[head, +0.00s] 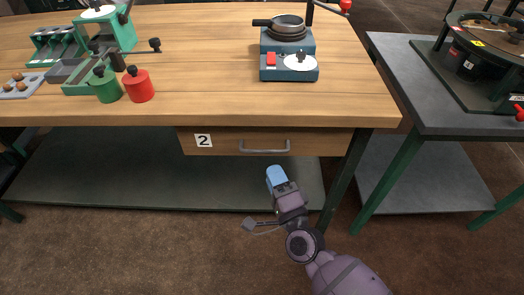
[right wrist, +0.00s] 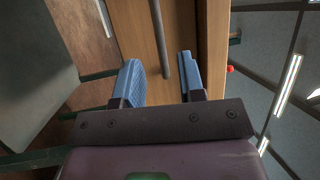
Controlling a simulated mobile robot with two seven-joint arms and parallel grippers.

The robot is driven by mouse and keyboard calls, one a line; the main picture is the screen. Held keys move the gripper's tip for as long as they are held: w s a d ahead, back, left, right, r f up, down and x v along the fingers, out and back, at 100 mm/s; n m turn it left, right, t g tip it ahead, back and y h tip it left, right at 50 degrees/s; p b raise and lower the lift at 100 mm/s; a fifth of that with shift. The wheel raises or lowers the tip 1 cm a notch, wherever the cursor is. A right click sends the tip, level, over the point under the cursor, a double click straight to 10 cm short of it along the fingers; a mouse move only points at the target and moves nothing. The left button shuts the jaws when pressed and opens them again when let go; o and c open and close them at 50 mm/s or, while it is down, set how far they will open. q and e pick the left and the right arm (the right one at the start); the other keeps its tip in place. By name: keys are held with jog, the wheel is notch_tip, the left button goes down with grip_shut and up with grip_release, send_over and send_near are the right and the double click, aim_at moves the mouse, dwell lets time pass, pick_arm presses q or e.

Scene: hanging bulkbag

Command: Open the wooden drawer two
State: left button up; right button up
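The wooden drawer two (head: 230,143) sits under the front edge of the workbench and looks shut. It has a white label with the number 2 (head: 203,141) and a grey bar handle (head: 265,150). My right gripper (head: 276,174) is in front of and just below the handle in the head view. In the right wrist view its two blue fingers (right wrist: 159,82) are apart. The handle (right wrist: 159,40) shows between and beyond the fingertips, and they do not appear closed on it. My left gripper is not in view.
The wooden workbench (head: 200,100) carries a blue-grey scale-like device with a pan (head: 289,65), a red canister (head: 139,86), a green canister (head: 105,85) and a green press. A grey table (head: 400,75) stands at right. A low shelf (head: 110,170) lies under the bench.

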aim_at(262, 150)
jog(key=x, duration=0.8)
jog(key=shift+f+b, duration=0.1)
jog(key=shift+b, duration=0.2)
grip_shut()
